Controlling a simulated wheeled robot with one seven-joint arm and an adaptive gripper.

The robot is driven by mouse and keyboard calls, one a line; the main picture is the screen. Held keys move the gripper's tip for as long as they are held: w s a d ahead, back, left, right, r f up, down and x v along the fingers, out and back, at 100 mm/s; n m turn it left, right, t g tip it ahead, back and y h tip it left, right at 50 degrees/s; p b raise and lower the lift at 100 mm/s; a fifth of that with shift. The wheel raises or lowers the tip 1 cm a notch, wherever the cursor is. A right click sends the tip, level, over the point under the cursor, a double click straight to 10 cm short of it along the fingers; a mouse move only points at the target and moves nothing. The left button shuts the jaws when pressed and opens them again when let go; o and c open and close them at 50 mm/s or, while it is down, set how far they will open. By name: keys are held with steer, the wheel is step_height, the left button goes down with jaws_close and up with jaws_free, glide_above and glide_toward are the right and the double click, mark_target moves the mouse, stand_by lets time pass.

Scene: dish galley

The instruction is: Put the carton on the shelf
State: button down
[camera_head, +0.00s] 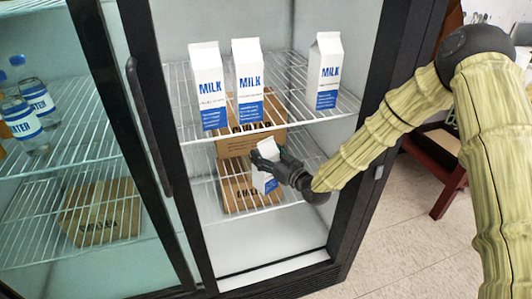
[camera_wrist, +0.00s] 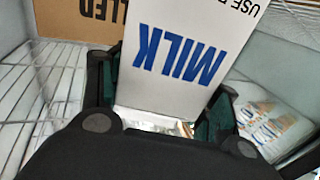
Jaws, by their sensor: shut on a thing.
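A white milk carton with blue print (camera_head: 268,150) is inside the open right-hand bay of the fridge. My gripper (camera_head: 264,165) is shut on it and holds it a little tilted, between the upper and lower shelves. In the wrist view the carton (camera_wrist: 185,60) sits between my two fingers (camera_wrist: 165,115), with its MILK print upside down. The upper wire shelf (camera_head: 288,121) and the lower wire shelf (camera_head: 295,186) are both in this bay. I cannot tell whether the carton touches the lower shelf; my gripper hides part of it.
Three other milk cartons (camera_head: 208,88) (camera_head: 248,82) (camera_head: 325,75) stand on the upper shelf. Cardboard boxes (camera_head: 238,192) are behind the held carton; one shows in the wrist view (camera_wrist: 80,22). Lower shelf room is clear to the right. A door frame (camera_head: 150,140) stands left.

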steer(key=shift+c, duration=1.8)
jaws_free()
steer(key=shift+f, duration=0.15)
